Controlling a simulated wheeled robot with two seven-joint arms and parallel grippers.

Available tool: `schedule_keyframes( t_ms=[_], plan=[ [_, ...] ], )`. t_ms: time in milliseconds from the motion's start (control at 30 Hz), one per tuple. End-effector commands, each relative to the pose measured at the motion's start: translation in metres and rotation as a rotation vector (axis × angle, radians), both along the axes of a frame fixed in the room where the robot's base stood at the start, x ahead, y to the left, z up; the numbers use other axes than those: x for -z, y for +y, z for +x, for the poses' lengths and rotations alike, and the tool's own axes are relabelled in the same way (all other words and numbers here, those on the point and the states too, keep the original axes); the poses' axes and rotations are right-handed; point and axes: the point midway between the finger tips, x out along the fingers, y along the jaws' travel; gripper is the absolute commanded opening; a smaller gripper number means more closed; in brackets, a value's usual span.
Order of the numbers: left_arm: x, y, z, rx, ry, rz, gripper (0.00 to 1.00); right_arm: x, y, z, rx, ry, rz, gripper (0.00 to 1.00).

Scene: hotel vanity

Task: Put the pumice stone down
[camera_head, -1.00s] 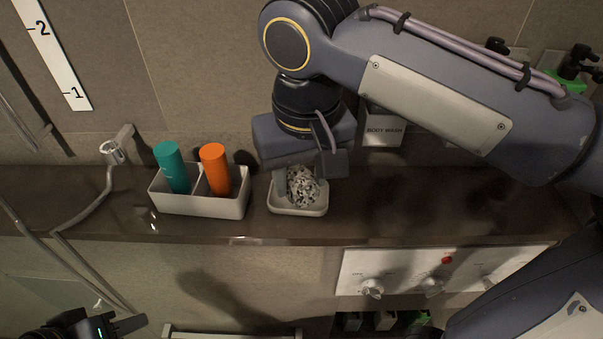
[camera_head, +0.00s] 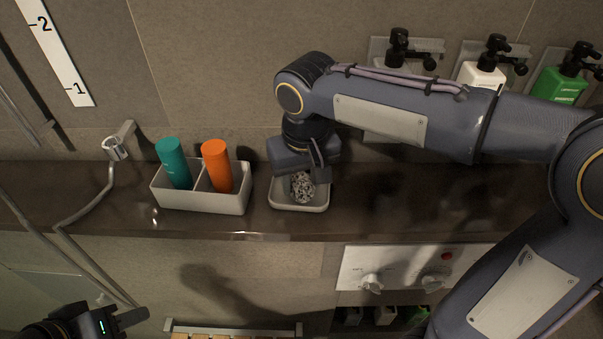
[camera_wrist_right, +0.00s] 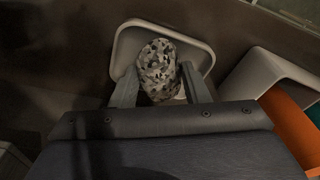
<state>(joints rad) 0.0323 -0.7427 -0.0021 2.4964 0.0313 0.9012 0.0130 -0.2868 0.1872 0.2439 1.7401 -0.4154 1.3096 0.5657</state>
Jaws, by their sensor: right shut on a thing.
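The pumice stone (camera_head: 302,187) is a speckled grey, black and white lump. In the head view it is in the small pale dish (camera_head: 313,208) on the dark shelf; the dish rim shows around it. In the right wrist view the stone (camera_wrist_right: 157,66) is between the two fingers of my right gripper (camera_wrist_right: 158,88), over the dish (camera_wrist_right: 124,43). My right gripper is shut on the stone, reaching down from above. Whether the stone touches the dish bottom is hidden. My left gripper (camera_head: 134,318) is at the lower left, away from the shelf, its fingers only partly visible.
A two-part pale holder (camera_head: 200,203) with a teal cylinder (camera_head: 173,163) and an orange cylinder (camera_head: 216,166) stands just left of the dish. Pump bottles (camera_head: 481,78) hang on the wall behind my right arm. A control panel (camera_head: 395,268) is below the shelf.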

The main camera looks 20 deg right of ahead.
Motion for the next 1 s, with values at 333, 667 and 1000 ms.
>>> schedule_keyframes(
  t_ms=[333,667,1000],
  plan=[
    [0.005,0.000,0.000,0.000,0.000,0.000,0.36,0.006,0.000,0.000,0.000,0.001,0.000,0.19],
    [0.004,0.000,0.000,0.000,0.000,0.000,0.36,0.005,0.000,0.000,0.000,0.000,0.000,0.64],
    [-0.001,0.000,0.000,0.000,0.000,0.000,0.36,-0.015,0.000,-0.001,0.000,-0.004,0.001,0.64]
  ],
)
